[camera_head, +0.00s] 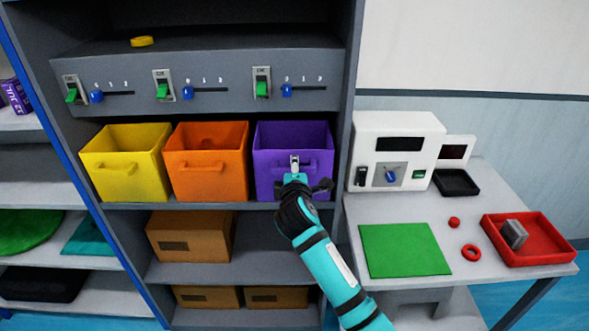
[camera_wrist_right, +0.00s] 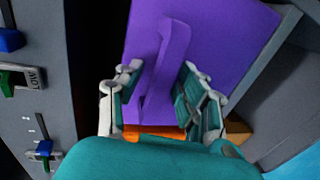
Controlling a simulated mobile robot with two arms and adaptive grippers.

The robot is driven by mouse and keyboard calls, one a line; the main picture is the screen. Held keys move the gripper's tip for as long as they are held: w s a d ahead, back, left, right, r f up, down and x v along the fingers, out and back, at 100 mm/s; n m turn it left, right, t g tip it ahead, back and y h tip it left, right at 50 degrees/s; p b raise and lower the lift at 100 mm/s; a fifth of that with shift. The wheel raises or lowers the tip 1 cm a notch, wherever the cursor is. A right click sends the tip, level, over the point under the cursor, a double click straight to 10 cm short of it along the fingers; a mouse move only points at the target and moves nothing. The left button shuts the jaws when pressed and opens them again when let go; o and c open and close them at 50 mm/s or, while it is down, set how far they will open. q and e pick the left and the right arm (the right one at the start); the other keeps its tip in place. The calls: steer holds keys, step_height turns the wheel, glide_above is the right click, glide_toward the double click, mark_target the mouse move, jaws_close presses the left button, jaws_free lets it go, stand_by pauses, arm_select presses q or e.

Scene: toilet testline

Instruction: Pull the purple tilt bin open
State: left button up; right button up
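The purple tilt bin (camera_head: 273,140) sits at the right end of a row of three bins on the shelf. In the head view its front looks in line with the other two. My right gripper (camera_head: 295,165) is in front of it at handle height. In the right wrist view the bin's front fills the upper middle, with its purple handle (camera_wrist_right: 165,65) running between the two fingers. The right gripper (camera_wrist_right: 162,92) is open, with a finger on each side of the handle and gaps visible. Whether a fingertip touches the bin is unclear. My left gripper is not in view.
Yellow (camera_head: 125,165) and orange (camera_head: 207,165) bins stand left of the purple one. A switch panel (camera_head: 215,90) is above. The shelf's right post (camera_head: 346,110) is close beside the purple bin. A side table holds a white machine (camera_head: 396,145) and a red tray (camera_head: 545,250).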

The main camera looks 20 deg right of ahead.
steer(key=shift+c, duration=0.3)
jaws_close()
